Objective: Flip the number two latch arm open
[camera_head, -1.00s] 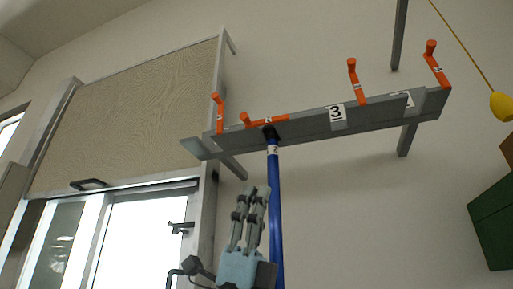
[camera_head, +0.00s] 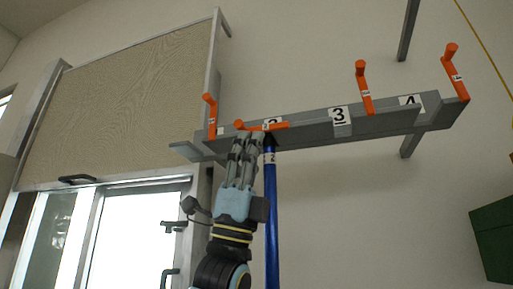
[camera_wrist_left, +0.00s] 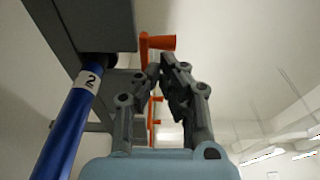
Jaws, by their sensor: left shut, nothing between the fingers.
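The number two latch arm (camera_head: 268,127) is orange and lies nearly flat along the grey rail (camera_head: 315,130), its round knob at the left. An orange arm with a knob (camera_wrist_left: 158,42) shows just beyond my fingertips in the left wrist view; it looks like the same one. My left gripper (camera_head: 247,140) is shut and empty, pointing up at the rail just below the number two arm. I cannot tell whether the fingertips touch it. The blue rod (camera_head: 271,210) labelled 2 hangs beside the gripper on its right, and shows at left in the wrist view (camera_wrist_left: 68,130).
The number one arm (camera_head: 212,118), number three arm (camera_head: 364,88) and number four arm (camera_head: 455,75) stand up from the rail. A green box (camera_head: 492,240) is at the right. A door with a glass pane (camera_head: 120,240) is at the left. The space right of the rod is clear.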

